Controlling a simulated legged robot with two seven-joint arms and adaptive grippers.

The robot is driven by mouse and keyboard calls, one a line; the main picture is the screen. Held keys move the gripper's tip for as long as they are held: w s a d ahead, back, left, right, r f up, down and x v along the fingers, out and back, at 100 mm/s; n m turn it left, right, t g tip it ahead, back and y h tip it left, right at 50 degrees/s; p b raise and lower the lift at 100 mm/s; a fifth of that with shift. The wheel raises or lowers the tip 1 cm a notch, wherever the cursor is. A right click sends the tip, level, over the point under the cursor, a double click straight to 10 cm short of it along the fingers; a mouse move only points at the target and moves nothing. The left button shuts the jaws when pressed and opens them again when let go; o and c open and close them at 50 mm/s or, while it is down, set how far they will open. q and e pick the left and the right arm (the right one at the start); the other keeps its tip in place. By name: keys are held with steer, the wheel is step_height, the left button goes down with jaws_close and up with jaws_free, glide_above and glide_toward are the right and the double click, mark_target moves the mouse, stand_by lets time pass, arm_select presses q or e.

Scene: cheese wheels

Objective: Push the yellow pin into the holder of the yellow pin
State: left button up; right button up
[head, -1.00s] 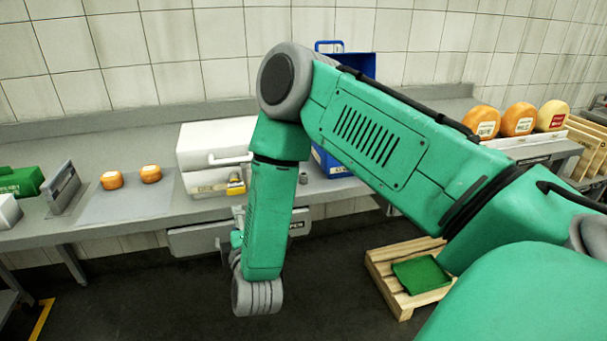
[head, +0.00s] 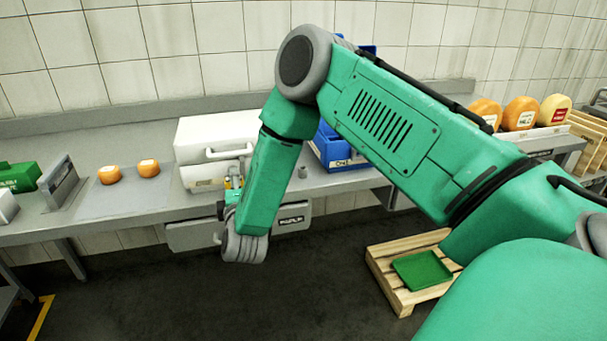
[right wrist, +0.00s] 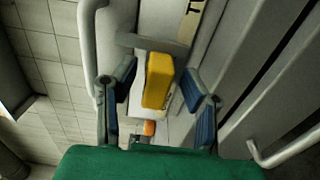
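The yellow pin (right wrist: 158,80) shows in the right wrist view as a yellow block on the front of a pale grey unit. My right gripper (right wrist: 164,95) is open, with one blue-padded finger on each side of the pin and visible gaps to both. In the head view a bit of the yellow pin (head: 236,182) shows at the front of the white box (head: 215,135), mostly behind my right gripper and forearm. I cannot make out its holder apart from the unit around it. My left gripper is in neither view.
The white box has a front handle (head: 228,153) and stands on the grey counter (head: 120,222), above a drawer (head: 193,236). A blue crate (head: 345,153) stands to its right. Two orange cheeses (head: 148,168) lie left. A pallet (head: 392,290) with a green tray is on the floor.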

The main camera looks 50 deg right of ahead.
steer(key=shift+w+a+r, duration=0.1)
steer(key=shift+a+r, duration=0.05)
steer(key=shift+a, duration=0.1)
stand_by(0.3)
steer(key=shift+d+p, duration=0.15)
steer(key=shift+p, duration=0.15)
jaws_close()
